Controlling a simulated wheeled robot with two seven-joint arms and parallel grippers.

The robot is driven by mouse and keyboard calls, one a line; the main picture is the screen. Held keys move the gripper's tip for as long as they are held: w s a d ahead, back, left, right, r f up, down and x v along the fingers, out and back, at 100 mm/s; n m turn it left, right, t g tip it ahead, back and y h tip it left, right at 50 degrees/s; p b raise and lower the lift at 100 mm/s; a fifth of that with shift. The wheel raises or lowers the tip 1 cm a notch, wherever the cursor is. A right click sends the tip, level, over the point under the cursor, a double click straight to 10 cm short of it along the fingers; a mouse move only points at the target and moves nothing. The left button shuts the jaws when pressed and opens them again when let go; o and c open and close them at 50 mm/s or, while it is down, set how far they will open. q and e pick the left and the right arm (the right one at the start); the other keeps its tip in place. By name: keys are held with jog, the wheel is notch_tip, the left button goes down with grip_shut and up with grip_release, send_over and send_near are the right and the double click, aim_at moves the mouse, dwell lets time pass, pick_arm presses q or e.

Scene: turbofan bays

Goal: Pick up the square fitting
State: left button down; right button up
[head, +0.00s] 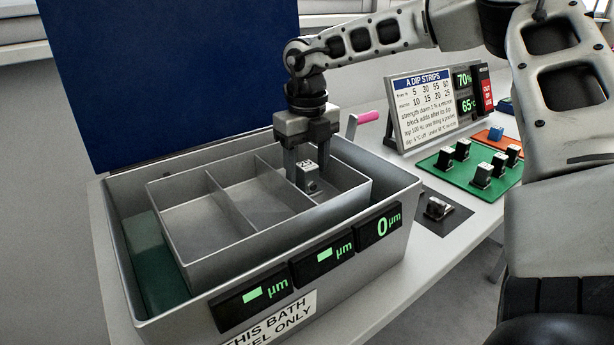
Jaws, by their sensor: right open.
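A small grey block-shaped fitting (308,178) with a dark marked top stands in the right compartment of the grey three-part tray (160,225). My right gripper (307,172) points down into that compartment, with its open fingers on either side of the block. I cannot tell whether the fingers touch it. Another small fitting (437,208) lies on a dark mat. I cannot tell from their shapes which one is the square fitting. My left gripper is not in view.
The tray sits inside a larger grey bath (400,185) with three µm displays, the right one reading 0. A dip strips sign (425,108) stands behind the green mat. A blue panel (170,70) rises at the back left.

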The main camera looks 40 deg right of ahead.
jog(key=shift+f, duration=0.35)
jog(key=c, duration=1.2)
grip_shut()
jog(key=shift+r, duration=0.15)
